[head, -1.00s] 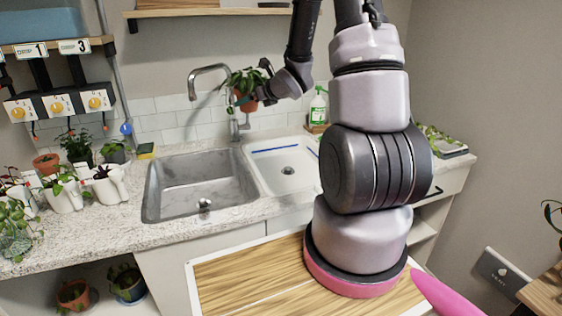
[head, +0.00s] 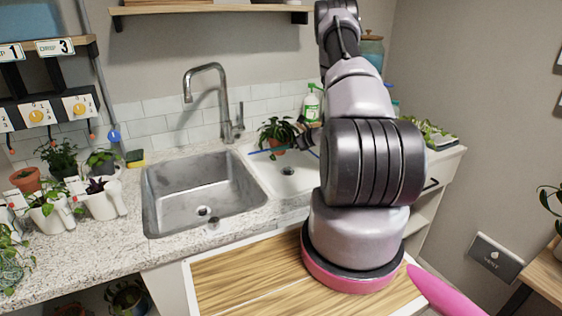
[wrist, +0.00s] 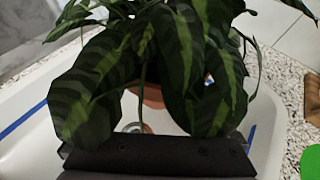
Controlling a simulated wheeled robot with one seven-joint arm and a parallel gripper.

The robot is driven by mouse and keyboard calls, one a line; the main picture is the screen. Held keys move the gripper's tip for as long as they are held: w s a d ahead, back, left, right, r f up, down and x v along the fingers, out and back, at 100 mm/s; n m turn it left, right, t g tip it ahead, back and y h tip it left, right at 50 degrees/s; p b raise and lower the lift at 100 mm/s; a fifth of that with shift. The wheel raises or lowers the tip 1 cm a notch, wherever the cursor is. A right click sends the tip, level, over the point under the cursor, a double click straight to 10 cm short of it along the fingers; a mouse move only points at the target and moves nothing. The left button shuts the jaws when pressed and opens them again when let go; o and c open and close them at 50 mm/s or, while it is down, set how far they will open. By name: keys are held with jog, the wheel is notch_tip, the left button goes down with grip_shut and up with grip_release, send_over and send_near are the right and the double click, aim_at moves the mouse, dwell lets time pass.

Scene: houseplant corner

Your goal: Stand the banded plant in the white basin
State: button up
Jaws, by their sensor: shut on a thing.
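The banded plant (head: 277,131) is a leafy plant in a terracotta pot, and its striped dark and light green leaves (wrist: 165,65) fill much of the wrist view. My gripper (head: 302,140) is shut on it from the right and holds it upright over the white basin (head: 265,177). The basin's rim and wall also show in the wrist view (wrist: 30,150), with blue marks on it. The leaves hide most of the pot (wrist: 152,97) and my fingertips in the wrist view. I cannot tell whether the pot touches the basin floor.
The steel sink (head: 205,185) lies empty left of the basin, with a tall faucet (head: 226,110) behind. A green spray bottle (head: 311,103) stands behind the basin. Several potted plants and white jugs (head: 105,198) crowd the left counter. A tray of seedlings (head: 432,133) is at right.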

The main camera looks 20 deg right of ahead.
aim_at(282, 166)
jog(key=shift+f, duration=2.95)
jog(key=shift+f, duration=0.1)
jog(key=o, duration=1.5)
jog(key=shift+f, duration=0.1)
jog(key=shift+o, duration=0.2)
